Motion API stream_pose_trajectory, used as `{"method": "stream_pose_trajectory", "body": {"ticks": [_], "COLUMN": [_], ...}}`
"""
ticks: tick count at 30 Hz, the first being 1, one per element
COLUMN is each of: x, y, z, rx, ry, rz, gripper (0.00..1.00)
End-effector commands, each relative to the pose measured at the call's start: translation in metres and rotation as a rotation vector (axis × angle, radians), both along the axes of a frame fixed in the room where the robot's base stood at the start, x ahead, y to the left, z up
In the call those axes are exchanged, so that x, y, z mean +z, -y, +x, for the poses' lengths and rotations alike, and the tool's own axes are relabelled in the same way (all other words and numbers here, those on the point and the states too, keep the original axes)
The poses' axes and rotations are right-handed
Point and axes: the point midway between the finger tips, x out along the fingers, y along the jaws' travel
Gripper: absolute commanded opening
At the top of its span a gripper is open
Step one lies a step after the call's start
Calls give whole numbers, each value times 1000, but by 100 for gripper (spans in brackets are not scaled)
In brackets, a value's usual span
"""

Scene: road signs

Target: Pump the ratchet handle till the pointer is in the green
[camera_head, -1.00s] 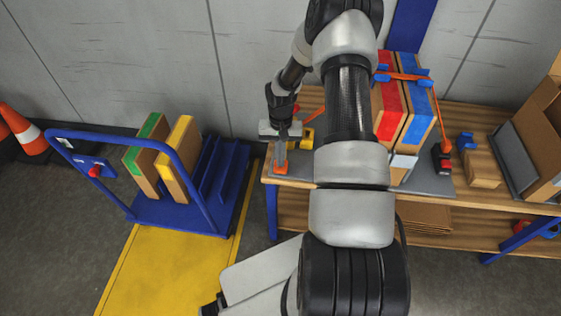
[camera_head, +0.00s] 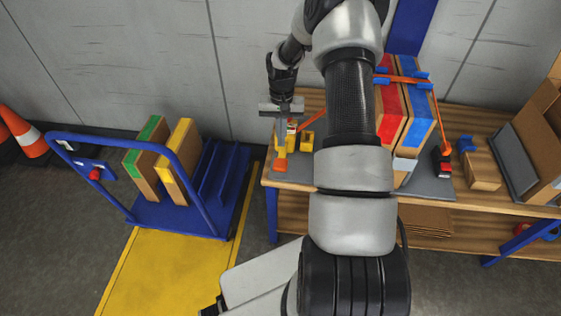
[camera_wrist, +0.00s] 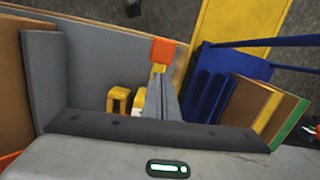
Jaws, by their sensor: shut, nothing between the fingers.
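The ratchet handle, yellow with an orange end (camera_head: 280,166), is at the left end of the workbench; its orange end also shows in the wrist view (camera_wrist: 162,50). My gripper (camera_head: 282,128) is shut and empty. Its fingers point down at the handle and overlap its upper part in the head view; I cannot tell if they touch. In the wrist view the fingertips (camera_wrist: 161,80) lie just behind the orange end. A yellow bracket (camera_head: 307,140) stands beside the handle. An orange strap (camera_head: 402,75) runs over the red and blue striped boxes (camera_head: 417,110). I cannot make out the pointer or green zone.
A blue cart (camera_head: 215,185) with two cartons stands left of the workbench (camera_head: 300,205). A wooden block with a blue top (camera_head: 480,170) and an open carton (camera_head: 535,150) are on the right. A traffic cone (camera_head: 27,135) stands far left.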

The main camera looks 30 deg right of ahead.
Motion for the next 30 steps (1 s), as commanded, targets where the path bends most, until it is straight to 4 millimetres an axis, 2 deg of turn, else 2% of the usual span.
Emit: {"method": "stream_pose_trajectory", "body": {"ticks": [1,6,12,18,30], "x": [17,58,93,109,110], "y": [1,2,4,4,4], "z": [2,5,8,9,9], "rx": [0,1,1,0,0], "ry": [3,3,0,-2,-3], "rz": [-3,-1,-1,1,1], "gripper": [0,0,0,0,0]}}
